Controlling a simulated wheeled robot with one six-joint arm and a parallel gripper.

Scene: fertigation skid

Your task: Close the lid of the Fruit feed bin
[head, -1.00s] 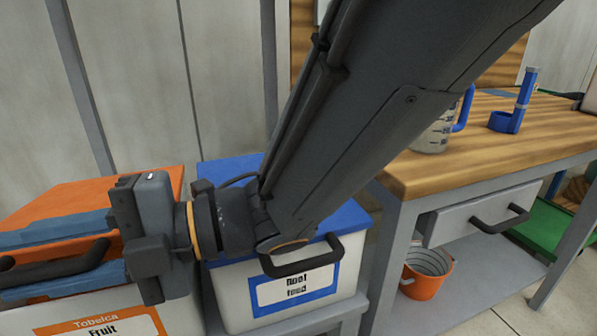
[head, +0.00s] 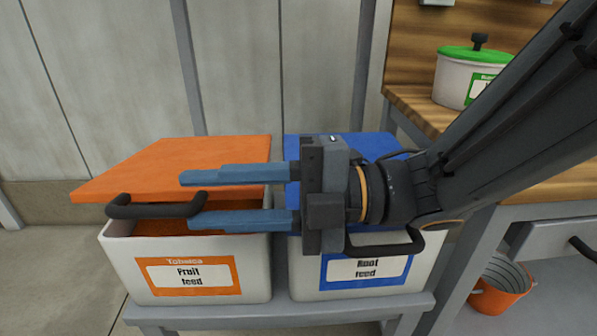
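The Fruit feed bin (head: 120,262) is a white box with an orange label, standing on a grey stand. Its orange lid (head: 150,167) is tilted, raised at the front, and orange contents show through the gap below. The lid's black handle (head: 155,209) sticks out at the front edge. My gripper (head: 185,199) is open, its two blue fingers pointing left over the right part of the bin. The upper finger overlaps the lid in view and the lower finger is in front of the opening. The fingertips are close to the handle's right end; I cannot tell whether they touch it.
The Root feed bin (head: 305,278) with a blue lid (head: 300,147) stands to the right, partly behind my gripper. A wooden bench (head: 420,112) with a green-lidded pot (head: 465,80) is further right. An orange bucket (head: 490,300) is below it. Floor at left is clear.

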